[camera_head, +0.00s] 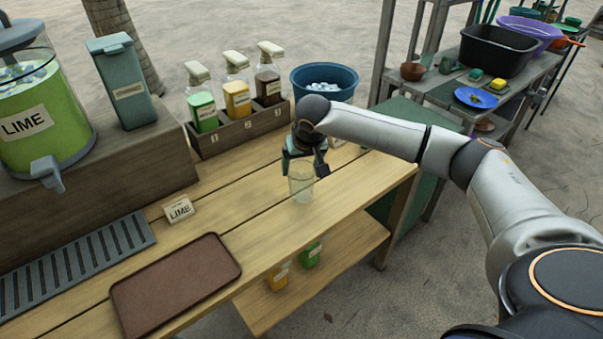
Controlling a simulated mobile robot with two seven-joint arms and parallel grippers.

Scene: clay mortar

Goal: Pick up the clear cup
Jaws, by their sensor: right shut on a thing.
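The clear cup (301,186) is at the right part of the wooden table, upright. My right gripper (305,169) reaches in from the right and points down at the cup, with its fingers around the cup's upper part. It is shut on the cup. The cup's base is at or very close to the tabletop; I cannot tell whether it touches. Part of the cup's rim is hidden by the fingers. My left gripper is not in view.
A brown tray (175,284), a grey drip grate (72,266) and a LIME card (179,209) lie on the table (245,215). Behind stand a bottle rack (239,132), a blue tub (325,80) and a lime dispenser (36,115). The table between tray and cup is clear.

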